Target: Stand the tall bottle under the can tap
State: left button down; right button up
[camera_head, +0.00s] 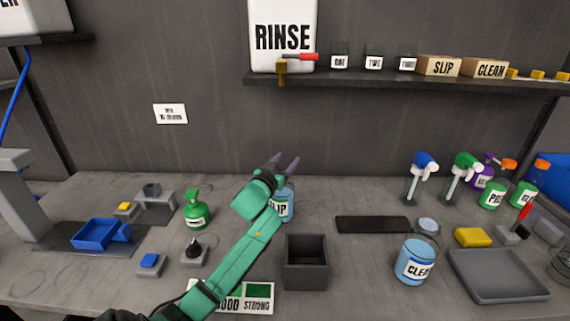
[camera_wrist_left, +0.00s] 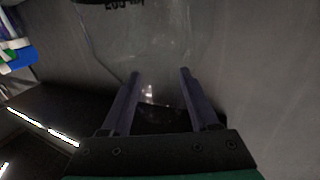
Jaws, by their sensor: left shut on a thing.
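A bluish clear bottle (camera_head: 285,205) with a label ending in "IP" stands at the middle of the bench, partly hidden behind my left arm. My left gripper (camera_head: 284,163) is at its top, and the jaws are shut on it. In the left wrist view clear bottle wall (camera_wrist_left: 150,40) with a dark volume mark shows beyond and between the fingers (camera_wrist_left: 160,85). The white RINSE can (camera_head: 283,30) stands on the wall shelf above, with a brass tap (camera_head: 282,72) and a red lever (camera_head: 303,57). The bottle is below and apart from the tap. My right gripper is out of view.
A green bottle (camera_head: 196,212) stands left of my arm, and a dark open box (camera_head: 306,270) stands in front. A blue CLEA-labelled jar (camera_head: 414,265), a grey tray (camera_head: 500,290) and several spray heads and bottles are at right. The shelf (camera_head: 370,82) overhangs the back.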

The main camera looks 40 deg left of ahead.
pick_arm(q)
jog(key=shift+d, duration=0.1)
jog(key=shift+d+f, duration=0.1)
jog(key=shift+f, duration=0.05)
jog(key=shift+c, duration=0.7)
grip_release()
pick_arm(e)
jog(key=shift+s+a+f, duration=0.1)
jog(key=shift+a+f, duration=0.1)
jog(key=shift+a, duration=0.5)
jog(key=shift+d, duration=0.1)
